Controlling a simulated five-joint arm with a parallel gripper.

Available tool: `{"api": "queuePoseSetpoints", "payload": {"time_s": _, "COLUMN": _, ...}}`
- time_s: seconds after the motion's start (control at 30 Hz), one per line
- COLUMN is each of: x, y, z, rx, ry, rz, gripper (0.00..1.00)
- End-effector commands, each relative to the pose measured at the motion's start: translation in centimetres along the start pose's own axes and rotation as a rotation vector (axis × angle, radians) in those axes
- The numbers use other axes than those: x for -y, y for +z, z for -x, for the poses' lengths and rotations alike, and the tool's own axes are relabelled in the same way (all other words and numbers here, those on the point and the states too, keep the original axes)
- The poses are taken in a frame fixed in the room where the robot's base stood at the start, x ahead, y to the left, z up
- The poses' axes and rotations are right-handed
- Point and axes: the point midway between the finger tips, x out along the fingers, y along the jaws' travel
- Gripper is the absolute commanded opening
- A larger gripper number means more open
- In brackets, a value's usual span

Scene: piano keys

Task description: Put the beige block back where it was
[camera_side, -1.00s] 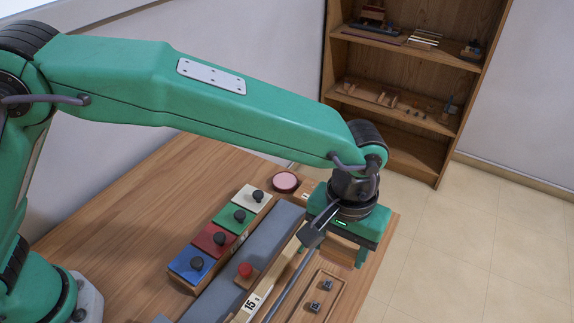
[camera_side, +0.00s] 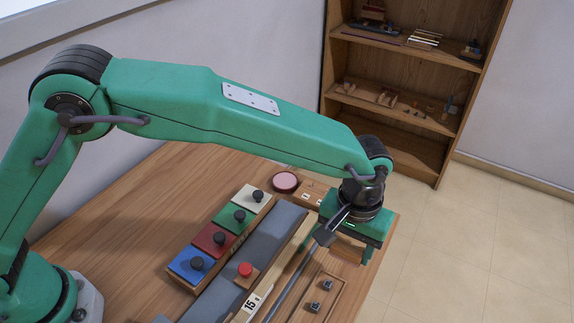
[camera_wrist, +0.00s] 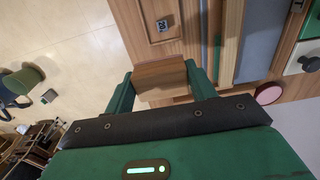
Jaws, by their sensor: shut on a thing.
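A beige-brown wooden block (camera_wrist: 160,77) sits between the two green fingers of my gripper (camera_wrist: 160,84) in the wrist view. My gripper is shut on it, with a finger against each end. In the side view my gripper (camera_side: 350,244) is over the far right end of the table, beside the shallow wooden tray (camera_side: 333,290).
Two small dark cubes (camera_side: 321,296) lie in the tray. A thin metal rod (camera_side: 290,285) and a grey strip (camera_side: 240,260) run beside it. The table's right edge is close.

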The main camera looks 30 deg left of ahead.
Motion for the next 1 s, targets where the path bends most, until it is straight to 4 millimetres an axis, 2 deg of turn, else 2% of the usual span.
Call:
{"api": "queuePoseSetpoints", "payload": {"time_s": 0.2, "x": 1.1, "y": -3.4, "z": -2.2, "rx": 0.001, "ry": -0.001, "rz": 0.002, "gripper": 0.3}}
{"api": "queuePoseSetpoints", "payload": {"time_s": 0.4, "x": 1.5, "y": -5.0, "z": -3.1, "rx": -0.001, "ry": 0.0, "rz": 0.0, "gripper": 0.3}}
{"api": "queuePoseSetpoints", "payload": {"time_s": 0.67, "x": 1.6, "y": -5.2, "z": -3.4, "rx": 0.0, "ry": 0.0, "rz": -0.001, "gripper": 0.3}}
{"api": "queuePoseSetpoints", "payload": {"time_s": 1.0, "x": 1.6, "y": -5.1, "z": -6.6, "rx": 0.001, "ry": -0.001, "rz": -0.001, "gripper": 0.3}}
